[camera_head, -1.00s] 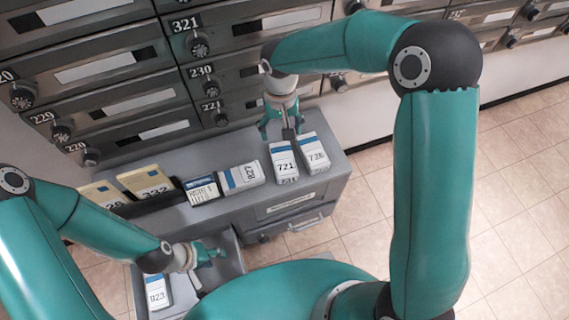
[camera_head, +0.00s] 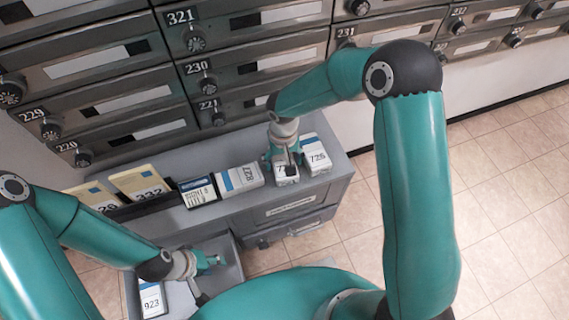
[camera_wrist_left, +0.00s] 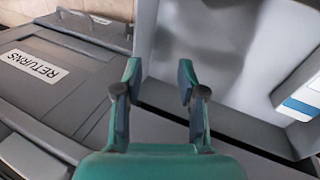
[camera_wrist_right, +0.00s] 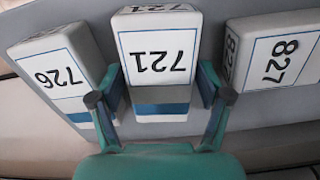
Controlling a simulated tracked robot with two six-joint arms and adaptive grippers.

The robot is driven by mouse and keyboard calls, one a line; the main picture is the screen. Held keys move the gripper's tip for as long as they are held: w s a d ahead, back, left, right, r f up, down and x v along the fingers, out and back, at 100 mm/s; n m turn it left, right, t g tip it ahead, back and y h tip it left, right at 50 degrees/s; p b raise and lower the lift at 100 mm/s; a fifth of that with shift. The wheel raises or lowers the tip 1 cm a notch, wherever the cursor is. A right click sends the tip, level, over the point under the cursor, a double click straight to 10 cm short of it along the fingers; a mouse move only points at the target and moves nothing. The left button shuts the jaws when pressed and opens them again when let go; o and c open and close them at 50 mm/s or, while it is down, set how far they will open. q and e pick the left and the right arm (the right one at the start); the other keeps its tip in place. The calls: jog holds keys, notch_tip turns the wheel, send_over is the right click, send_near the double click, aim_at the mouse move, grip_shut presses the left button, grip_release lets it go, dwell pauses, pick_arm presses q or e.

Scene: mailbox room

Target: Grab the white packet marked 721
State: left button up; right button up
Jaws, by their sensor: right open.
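The white packet marked 721 (camera_wrist_right: 157,60) stands on the grey cabinet top, between the packets marked 726 and 827 in the right wrist view. In the head view the packet (camera_head: 287,177) is partly hidden by my right gripper (camera_head: 283,155). My right gripper is open, with its fingers (camera_wrist_right: 160,97) on either side of the blue-banded end of packet 721. My left gripper (camera_head: 213,262) is over the grey bin at the lower left. In the left wrist view its fingers (camera_wrist_left: 160,85) are apart with nothing between them.
Packet 726 (camera_wrist_right: 62,70) is close on one side and packet 827 (camera_wrist_right: 275,55) on the other. Yellow packets (camera_head: 138,182) and a dark-topped packet (camera_head: 199,191) stand further left. A packet marked 923 (camera_head: 152,299) lies in the grey bin (camera_head: 232,262). Metal mailboxes (camera_head: 255,70) rise behind.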

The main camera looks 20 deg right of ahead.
jog(key=shift+c, duration=0.2)
jog(key=c, duration=1)
jog(key=shift+o, duration=0.2)
